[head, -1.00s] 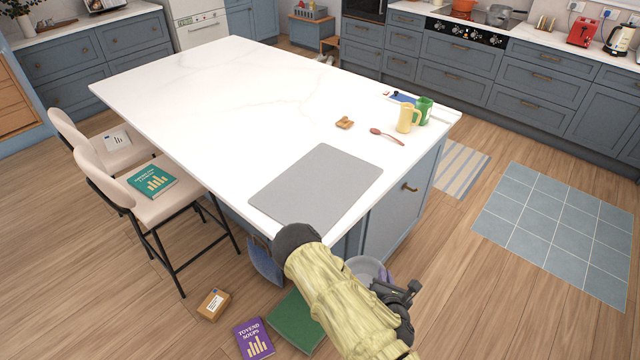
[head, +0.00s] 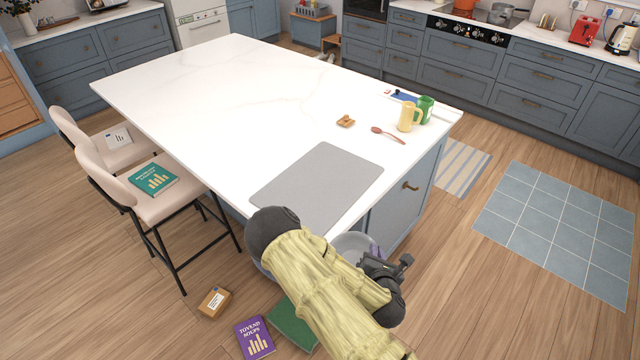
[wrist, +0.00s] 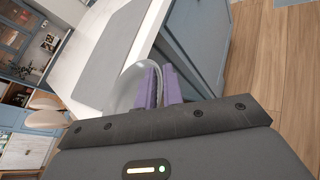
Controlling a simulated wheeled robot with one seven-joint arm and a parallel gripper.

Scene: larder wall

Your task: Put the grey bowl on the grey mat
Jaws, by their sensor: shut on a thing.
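The grey bowl (head: 352,243) is near the front corner of the island in the head view, partly hidden by my arm. It also shows in the wrist view (wrist: 127,88). My gripper (wrist: 160,86) has purple fingers, shut on the bowl's rim; one finger shows in the head view (head: 375,251). The grey mat (head: 318,185) lies flat on the white island top near its front corner, and it shows in the wrist view (wrist: 107,50). The bowl is apart from the mat, beside the island's end.
Two chairs (head: 165,200) stand at the left. Books (head: 254,338) and a small box (head: 214,302) lie on the floor.

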